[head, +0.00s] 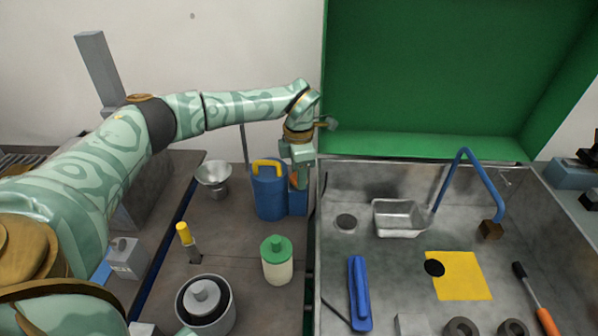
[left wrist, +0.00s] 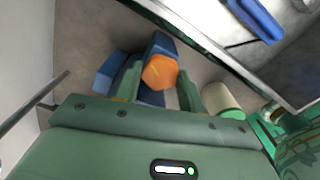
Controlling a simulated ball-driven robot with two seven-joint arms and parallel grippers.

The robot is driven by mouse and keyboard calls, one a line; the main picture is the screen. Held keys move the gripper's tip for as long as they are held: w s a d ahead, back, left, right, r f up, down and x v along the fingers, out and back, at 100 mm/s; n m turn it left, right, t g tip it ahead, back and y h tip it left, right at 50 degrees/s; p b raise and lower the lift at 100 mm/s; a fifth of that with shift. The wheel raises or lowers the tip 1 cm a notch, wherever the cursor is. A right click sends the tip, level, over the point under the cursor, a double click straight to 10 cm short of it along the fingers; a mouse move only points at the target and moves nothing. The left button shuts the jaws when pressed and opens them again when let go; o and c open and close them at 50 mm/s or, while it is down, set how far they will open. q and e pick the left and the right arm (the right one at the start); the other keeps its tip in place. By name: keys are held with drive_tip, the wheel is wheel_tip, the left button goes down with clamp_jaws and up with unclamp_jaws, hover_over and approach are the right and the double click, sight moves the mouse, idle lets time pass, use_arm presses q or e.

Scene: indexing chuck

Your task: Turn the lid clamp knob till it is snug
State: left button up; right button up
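A small orange knob (head: 294,180), six-sided from above, shows in the left wrist view (left wrist: 160,72) on top of a blue block (head: 298,203). The block stands right beside the blue can with a yellow handle (head: 268,195). My left gripper (head: 300,178) points down over the knob. In the left wrist view its two green fingers (left wrist: 160,88) are apart, one to each side of the knob, with a gap at the right finger. Whether the left finger touches the knob cannot be told. In the head view the gripper partly covers the knob. My right gripper is not in view.
A cream jar with a green lid (head: 277,262) stands in front of the blue can. A metal bowl (head: 213,176) is to the left. The steel tray's wall (head: 312,250) runs close on the right, with a green panel (head: 430,80) behind. A grey pot (head: 205,305) is nearer.

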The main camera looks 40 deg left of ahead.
use_arm(q)
drive_tip(key=c, duration=0.4)
drive_tip(key=shift+o, duration=0.3)
drive_tip(key=shift+r+m+p, duration=0.25)
drive_tip(key=shift+m+p, duration=0.75)
drive_tip(key=shift+p, duration=0.15)
drive_tip(key=m+p, duration=0.2)
drive_tip(key=m, duration=0.1)
drive_tip(key=shift+f+m+p, duration=0.15)
drive_tip(key=shift+m+p, duration=0.45)
drive_tip(key=shift+m, duration=0.6)
drive_tip(key=o, duration=1)
drive_tip(key=shift+c, duration=0.2)
